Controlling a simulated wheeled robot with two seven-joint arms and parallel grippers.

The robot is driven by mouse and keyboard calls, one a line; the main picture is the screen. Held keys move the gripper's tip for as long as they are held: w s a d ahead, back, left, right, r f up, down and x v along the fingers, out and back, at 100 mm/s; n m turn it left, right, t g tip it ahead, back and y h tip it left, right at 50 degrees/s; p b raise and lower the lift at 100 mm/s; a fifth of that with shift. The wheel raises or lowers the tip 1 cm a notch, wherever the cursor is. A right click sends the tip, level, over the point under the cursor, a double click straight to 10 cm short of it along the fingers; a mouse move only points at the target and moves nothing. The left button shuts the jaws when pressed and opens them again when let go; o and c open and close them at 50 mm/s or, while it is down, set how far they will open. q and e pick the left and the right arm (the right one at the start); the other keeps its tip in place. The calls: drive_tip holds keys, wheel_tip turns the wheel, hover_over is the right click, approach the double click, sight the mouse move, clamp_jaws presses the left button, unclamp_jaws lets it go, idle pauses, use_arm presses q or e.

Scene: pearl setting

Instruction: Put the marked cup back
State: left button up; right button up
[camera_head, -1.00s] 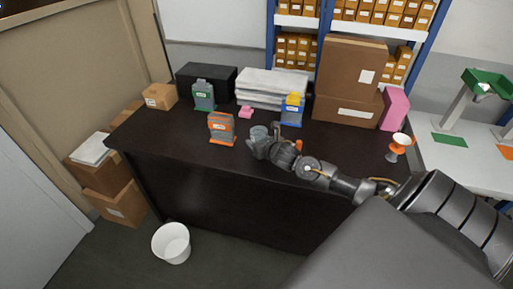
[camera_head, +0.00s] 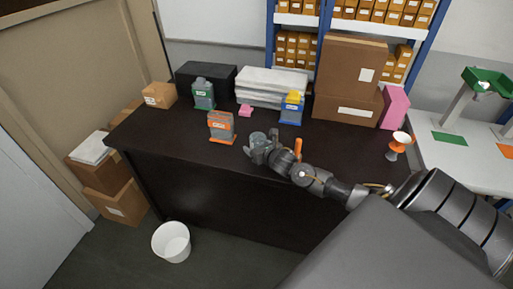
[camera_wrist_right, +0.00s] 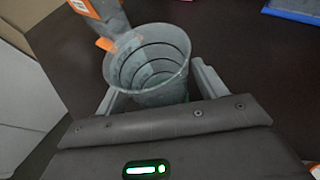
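A grey ribbed cup (camera_head: 259,137) is at my right gripper, near the front of the dark desk. In the right wrist view the cup (camera_wrist_right: 150,60) is tilted, with its open mouth facing the camera, and looks empty. My right gripper (camera_head: 257,149) has one finger on each side of the cup, and both seem to press on its wall; its fingers also show in the wrist view (camera_wrist_right: 158,92). Its underside is hidden, so I cannot tell whether it touches the desk. No mark on the cup is legible. My left gripper is out of view.
An orange-labelled grey dispenser (camera_head: 221,127) stands just left of the cup. Green (camera_head: 203,94) and blue-yellow (camera_head: 291,107) dispensers stand behind. An orange item (camera_head: 298,148) is partly behind my right arm. An orange-and-white cup-like object (camera_head: 399,142) stands right. The desk's front left (camera_head: 175,130) is clear.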

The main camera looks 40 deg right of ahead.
drive_tip(key=shift+r, duration=0.3)
drive_tip(key=shift+s, duration=0.35)
drive_tip(key=b+v, duration=0.1)
drive_tip(key=v, duration=1)
drive_tip(key=shift+s+r, duration=0.1)
drive_tip(key=shift+s, duration=0.05)
drive_tip(key=shift+a, duration=0.1)
